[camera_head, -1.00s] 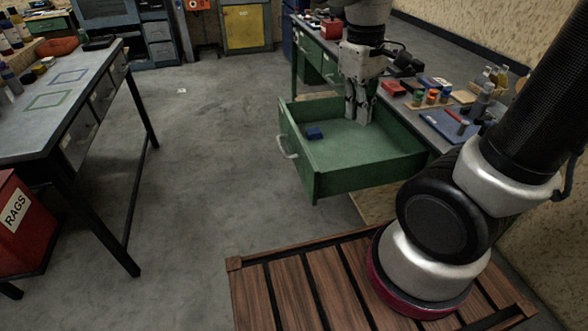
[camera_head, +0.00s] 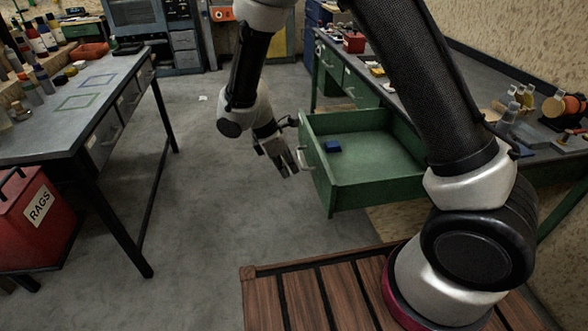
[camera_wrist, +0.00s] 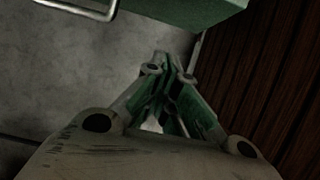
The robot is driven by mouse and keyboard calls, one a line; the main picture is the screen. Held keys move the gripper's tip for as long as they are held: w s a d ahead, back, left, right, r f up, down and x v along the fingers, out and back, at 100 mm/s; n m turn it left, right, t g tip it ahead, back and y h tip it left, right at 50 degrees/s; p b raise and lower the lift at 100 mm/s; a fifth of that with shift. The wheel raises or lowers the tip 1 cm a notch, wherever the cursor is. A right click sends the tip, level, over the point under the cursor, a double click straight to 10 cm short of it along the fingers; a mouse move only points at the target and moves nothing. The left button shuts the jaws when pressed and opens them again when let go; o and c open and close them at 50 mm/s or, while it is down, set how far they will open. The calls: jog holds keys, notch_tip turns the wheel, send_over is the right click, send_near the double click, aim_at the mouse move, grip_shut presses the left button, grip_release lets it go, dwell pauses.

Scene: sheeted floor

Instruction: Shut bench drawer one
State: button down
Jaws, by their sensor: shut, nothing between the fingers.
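A green bench drawer (camera_head: 375,190) stands pulled well out from the right-hand bench, with a small blue block (camera_head: 332,146) lying inside it. Its pale bar handle (camera_head: 304,160) is on the left-facing front. My gripper (camera_head: 287,172) is outside the drawer, just left of that front and near the handle, pointing down and to the right; I cannot tell whether it touches. In the wrist view my gripper (camera_wrist: 165,65) is shut and empty. There the handle (camera_wrist: 88,10) and the green drawer edge (camera_wrist: 190,10) show at the top.
The right-hand bench top (camera_head: 455,105) carries bottles and small parts. A left bench (camera_head: 60,125) and a red rags bin (camera_head: 30,222) stand at the left. A slatted wooden platform (camera_head: 300,295) is in front. The grey floor between the benches is clear.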

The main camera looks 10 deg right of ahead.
jog(key=d+f, duration=0.7)
jog(key=shift+d, duration=0.1)
dwell(0.5)
